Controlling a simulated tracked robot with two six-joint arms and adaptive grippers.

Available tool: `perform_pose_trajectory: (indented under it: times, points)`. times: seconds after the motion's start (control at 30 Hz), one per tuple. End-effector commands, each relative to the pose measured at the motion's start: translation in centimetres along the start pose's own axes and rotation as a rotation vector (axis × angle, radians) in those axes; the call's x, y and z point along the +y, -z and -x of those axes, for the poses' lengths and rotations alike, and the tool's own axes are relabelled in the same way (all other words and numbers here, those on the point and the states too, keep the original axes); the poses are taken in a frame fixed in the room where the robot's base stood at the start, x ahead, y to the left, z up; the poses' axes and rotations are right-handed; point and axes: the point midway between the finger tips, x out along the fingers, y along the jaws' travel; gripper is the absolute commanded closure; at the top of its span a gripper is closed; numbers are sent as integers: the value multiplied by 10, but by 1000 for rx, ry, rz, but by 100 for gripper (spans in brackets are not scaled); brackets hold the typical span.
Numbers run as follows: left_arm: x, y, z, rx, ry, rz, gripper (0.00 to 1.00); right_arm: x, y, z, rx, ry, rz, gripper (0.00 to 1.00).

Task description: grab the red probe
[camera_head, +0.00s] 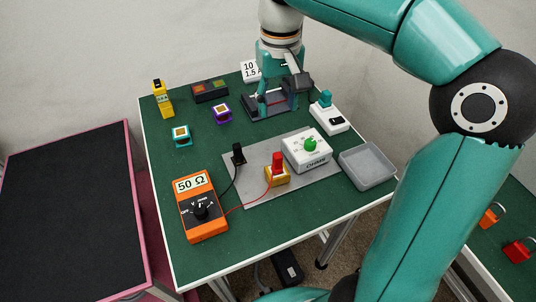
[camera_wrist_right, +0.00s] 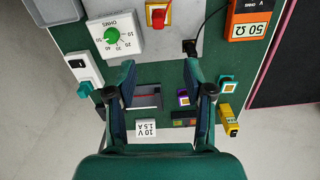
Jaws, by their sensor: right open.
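The red probe (camera_head: 277,162) stands upright in a yellow block on the grey plate, with a red wire running to the orange meter. In the right wrist view the red probe (camera_wrist_right: 158,17) is at the top, beyond the fingertips. My right gripper (camera_head: 277,104) is open and empty above the back of the table, apart from the probe. Its two spread fingers also show in the right wrist view (camera_wrist_right: 160,70). My left gripper is not in view.
The orange meter (camera_head: 203,207) is left of the probe, and a black probe (camera_head: 238,154) stands between them. A white box with a green knob (camera_head: 307,150) is close on the right, then a grey tray (camera_head: 367,166). Small blocks and instruments stand at the back.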

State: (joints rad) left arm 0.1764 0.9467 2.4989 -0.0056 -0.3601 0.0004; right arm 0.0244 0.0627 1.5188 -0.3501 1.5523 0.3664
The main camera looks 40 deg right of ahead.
Motion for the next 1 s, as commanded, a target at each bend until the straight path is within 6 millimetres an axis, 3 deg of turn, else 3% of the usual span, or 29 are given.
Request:
perform_pose_trajectory:
  times: [0.17,0.5,0.87,1.0]
  points:
    - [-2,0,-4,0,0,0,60,4,-2,-23,-3,-1,-8,48]
    - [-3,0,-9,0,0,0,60,4,-2,-93,-5,-1,-10,48]
    - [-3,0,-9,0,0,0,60,4,-2,-122,-2,-1,-9,48]
    - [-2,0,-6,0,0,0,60,5,-4,-141,-6,-1,-10,48]
